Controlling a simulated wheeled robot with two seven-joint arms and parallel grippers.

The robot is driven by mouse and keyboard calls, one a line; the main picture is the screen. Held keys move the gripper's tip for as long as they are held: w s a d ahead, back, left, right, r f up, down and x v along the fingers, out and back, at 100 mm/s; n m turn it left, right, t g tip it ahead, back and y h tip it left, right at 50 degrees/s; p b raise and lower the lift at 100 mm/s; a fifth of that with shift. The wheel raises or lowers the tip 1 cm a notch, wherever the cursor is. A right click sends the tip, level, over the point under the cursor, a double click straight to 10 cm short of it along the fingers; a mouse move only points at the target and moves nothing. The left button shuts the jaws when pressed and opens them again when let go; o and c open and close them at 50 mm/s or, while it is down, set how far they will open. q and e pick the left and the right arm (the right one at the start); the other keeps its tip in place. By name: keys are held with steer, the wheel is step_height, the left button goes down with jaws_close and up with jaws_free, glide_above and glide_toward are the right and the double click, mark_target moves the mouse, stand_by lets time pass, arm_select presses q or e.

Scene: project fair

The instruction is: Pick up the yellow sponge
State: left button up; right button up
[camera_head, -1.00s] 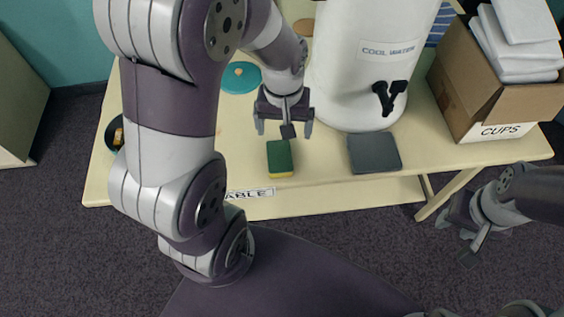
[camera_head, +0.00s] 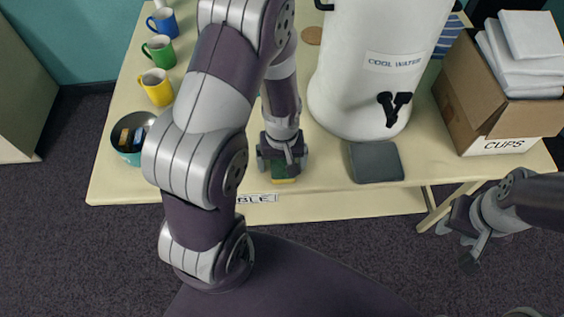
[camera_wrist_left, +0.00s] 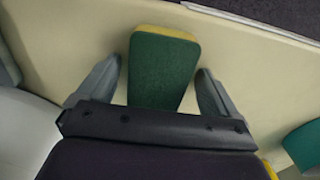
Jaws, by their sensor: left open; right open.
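The yellow sponge (camera_head: 284,179) has a green top and lies on the table near its front edge, partly hidden under my left gripper in the head view. My left gripper (camera_head: 283,164) points down over it. In the left wrist view the sponge (camera_wrist_left: 163,68) lies between the two open fingers of the left gripper (camera_wrist_left: 160,85), with a gap on each side. My right gripper (camera_head: 470,238) is open and empty, off the table's front right, above the floor.
A white water cooler (camera_head: 360,75) stands behind, with a dark grey square pad (camera_head: 376,162) to the sponge's right. A cups box (camera_head: 462,95) is at right. Blue (camera_head: 163,22), green (camera_head: 160,51) and yellow (camera_head: 157,88) mugs and a teal bowl (camera_head: 130,138) are at left.

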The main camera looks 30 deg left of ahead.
arm_select(q)
steer(key=shift+w+d, duration=0.1)
steer(key=c, duration=1.1)
steer(key=shift+r, duration=0.15)
steer(key=shift+r, duration=0.35)
steer(key=r, duration=0.2)
steer(key=d+r, duration=0.1)
steer(key=shift+r, duration=0.35)
steer(key=s+d+r, duration=0.1)
steer(key=d+r, duration=0.1)
steer(key=d, duration=0.1)
steer(key=s+d+r, duration=0.1)
steer(key=d+r, duration=0.1)
steer(key=d, duration=0.1)
steer(key=s+d+r+b, duration=0.1)
steer(key=d+r, duration=0.1)
steer(key=d, duration=0.2)
steer(key=shift+s+r, duration=0.2)
steer(key=shift+s, duration=0.1)
